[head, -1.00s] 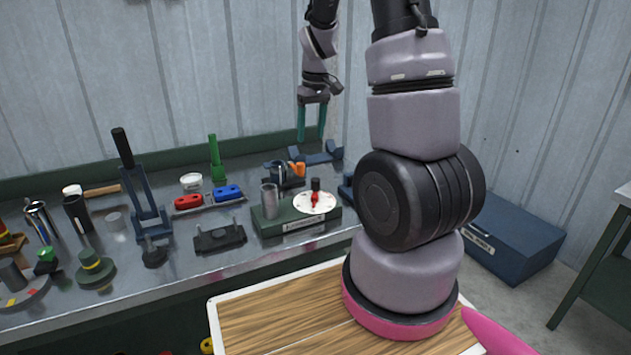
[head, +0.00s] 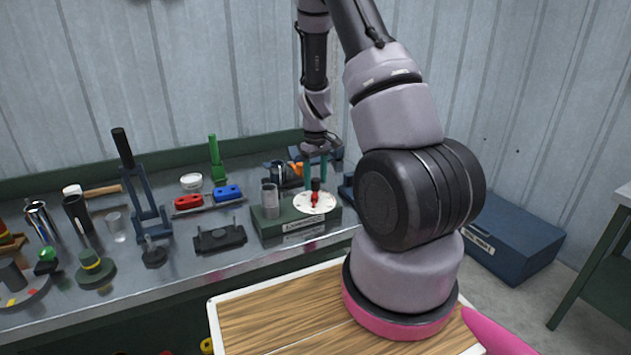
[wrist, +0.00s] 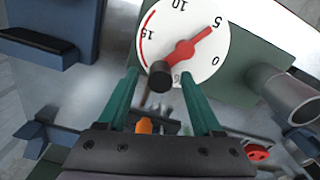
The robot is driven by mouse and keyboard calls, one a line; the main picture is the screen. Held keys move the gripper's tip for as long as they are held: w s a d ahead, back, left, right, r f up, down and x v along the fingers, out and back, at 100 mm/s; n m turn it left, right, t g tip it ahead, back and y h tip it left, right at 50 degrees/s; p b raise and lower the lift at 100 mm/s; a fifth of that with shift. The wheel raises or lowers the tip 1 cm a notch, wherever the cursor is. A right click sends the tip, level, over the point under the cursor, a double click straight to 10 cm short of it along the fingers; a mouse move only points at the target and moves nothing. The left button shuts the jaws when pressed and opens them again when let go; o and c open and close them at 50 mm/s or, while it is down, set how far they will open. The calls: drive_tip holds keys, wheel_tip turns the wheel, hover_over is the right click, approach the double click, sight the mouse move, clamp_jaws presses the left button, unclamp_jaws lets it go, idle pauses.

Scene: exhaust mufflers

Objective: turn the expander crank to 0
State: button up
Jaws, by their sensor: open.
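The expander crank is a red pointer (wrist: 190,45) with a black upright knob (wrist: 160,76), on a round white dial (wrist: 205,60) with marks 0, 5, 10 and 15. The pointer's thin end points close to 5; the knob is on the opposite side. In the head view the dial (head: 328,203) sits on the green expander box (head: 270,228). My gripper (head: 315,172) is open, pointing down at the knob. In the wrist view its green fingers (wrist: 160,82) stand either side of the knob, apart from it. I cannot tell how far the knob reaches between them.
A grey metal cylinder (head: 270,200) stands on the box's left end. Behind are a dark blue holder with an orange part (head: 296,169).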

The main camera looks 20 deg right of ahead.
drive_tip(key=shift+f, duration=0.4)
clamp_jaws()
drive_tip(key=m, duration=0.2)
drive_tip(key=s+d+m, duration=0.1)
drive_tip(key=m, duration=0.2)
drive_tip(key=shift+s+d+m, duration=0.2)
drive_tip(key=shift+d+m, duration=0.05)
drive_tip(key=shift+m, duration=0.15)
drive_tip(key=m, duration=0.1)
drive_tip(key=s+m, duration=0.1)
drive_tip(key=m, duration=0.1)
drive_tip(key=shift+d, duration=0.25)
drive_tip(key=shift+s+d+m, duration=0.1)
drive_tip(key=shift+s+m, duration=0.2)
drive_tip(key=shift+m, duration=0.5)
drive_tip(key=shift+s+m, duration=0.25)
drive_tip(key=shift+m, duration=0.55)
